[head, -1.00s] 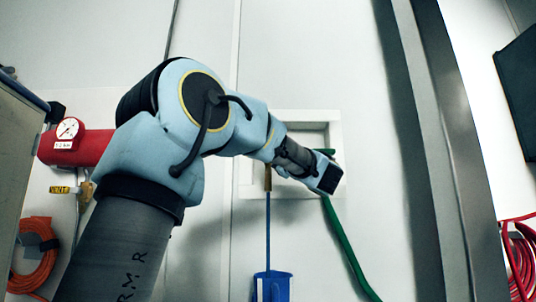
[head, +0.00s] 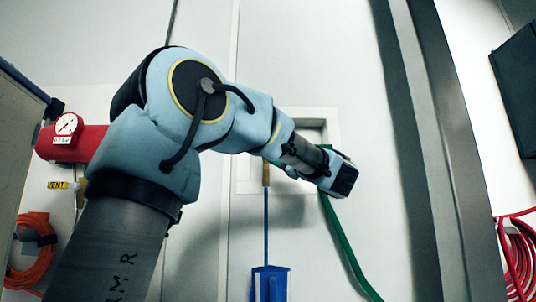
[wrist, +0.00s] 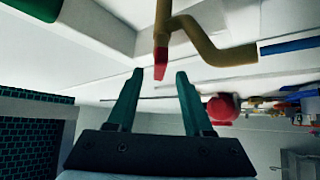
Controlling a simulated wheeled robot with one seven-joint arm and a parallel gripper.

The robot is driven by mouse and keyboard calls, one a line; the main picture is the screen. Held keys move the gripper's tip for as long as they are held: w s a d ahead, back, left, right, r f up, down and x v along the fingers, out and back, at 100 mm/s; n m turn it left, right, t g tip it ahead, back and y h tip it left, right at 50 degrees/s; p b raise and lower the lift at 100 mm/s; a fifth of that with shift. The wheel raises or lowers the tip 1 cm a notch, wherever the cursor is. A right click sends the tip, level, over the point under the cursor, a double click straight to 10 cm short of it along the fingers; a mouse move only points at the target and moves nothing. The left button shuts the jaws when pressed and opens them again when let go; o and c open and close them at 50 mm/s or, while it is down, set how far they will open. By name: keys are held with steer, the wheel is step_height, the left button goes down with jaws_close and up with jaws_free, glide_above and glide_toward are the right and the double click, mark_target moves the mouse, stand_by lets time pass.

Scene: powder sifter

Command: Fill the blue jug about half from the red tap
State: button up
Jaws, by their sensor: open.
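The blue jug (head: 270,286) stands at the bottom centre of the head view, cut by the lower edge. Its liquid level cannot be made out. A thin straight blue line, which looks like a stream (head: 266,225), runs from the brass spout (head: 266,172) down to the jug. In the wrist view the brass tap pipe (wrist: 212,50) has a red-tipped handle (wrist: 160,64), and the blue stream shows at its right end (wrist: 290,45). My gripper (wrist: 159,76) is open and empty, its fingertips just short of the red tip. In the head view my arm hides the handle.
A green hose (head: 346,248) hangs right of the jug. A red pipe with a gauge (head: 66,124) and an orange hose coil (head: 33,255) are at left. A grey post (head: 455,150) and a red hose coil (head: 518,262) are at right. The wall between jug and post is mostly bare.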

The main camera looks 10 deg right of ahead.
steer(key=b+v, duration=0.1)
steer(key=v, duration=0.5)
stand_by(1.3)
